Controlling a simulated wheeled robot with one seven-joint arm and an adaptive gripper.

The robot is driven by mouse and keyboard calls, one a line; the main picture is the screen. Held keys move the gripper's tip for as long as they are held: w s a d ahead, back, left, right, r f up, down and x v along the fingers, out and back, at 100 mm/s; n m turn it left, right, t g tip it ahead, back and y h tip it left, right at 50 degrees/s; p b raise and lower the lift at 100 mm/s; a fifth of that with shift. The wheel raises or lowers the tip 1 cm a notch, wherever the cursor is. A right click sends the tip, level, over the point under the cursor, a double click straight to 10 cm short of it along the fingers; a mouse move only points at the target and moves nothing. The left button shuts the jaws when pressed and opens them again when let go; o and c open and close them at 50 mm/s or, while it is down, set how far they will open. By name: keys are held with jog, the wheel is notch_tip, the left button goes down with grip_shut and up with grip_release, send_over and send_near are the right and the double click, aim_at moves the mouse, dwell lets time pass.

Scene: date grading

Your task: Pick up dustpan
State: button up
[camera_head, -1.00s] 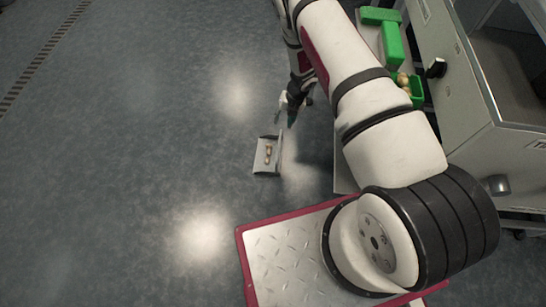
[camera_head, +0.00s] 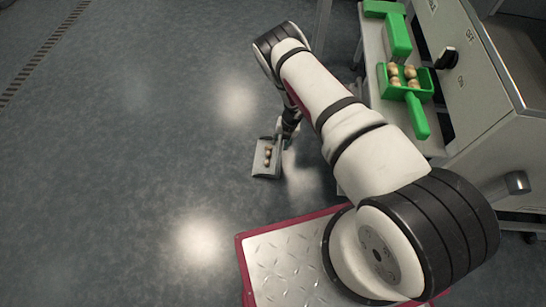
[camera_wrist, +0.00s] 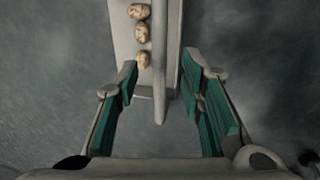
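The grey dustpan (camera_head: 257,168) lies on the floor with small brown-and-cream dates (camera_head: 267,156) on it. In the wrist view the dustpan (camera_wrist: 122,40) fills the top middle, with three dates (camera_wrist: 142,33) along its left part. A long narrow bar, apparently its handle (camera_wrist: 161,85), runs down between the fingers. My gripper (camera_head: 284,134) is at the dustpan's upper right edge. In the wrist view my gripper (camera_wrist: 161,82) is open, its green pads on either side of the bar with gaps visible. The head view shows the fingers too small to judge contact.
A green scoop (camera_head: 418,118) holding several round dates lies on a pale shelf (camera_head: 375,80) beside a grey machine (camera_head: 470,75) at right. Another green object (camera_head: 397,35) sits behind it. Open grey floor (camera_head: 120,170) spreads to the left.

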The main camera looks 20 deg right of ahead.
aim_at(279, 145)
jog(key=f, duration=0.1)
jog(key=f+b, duration=0.1)
jog(key=f, duration=0.2)
jog(key=shift+w+a+b, duration=0.3)
jog(key=shift+a+b, duration=0.05)
jog(key=shift+c, duration=0.3)
grip_shut()
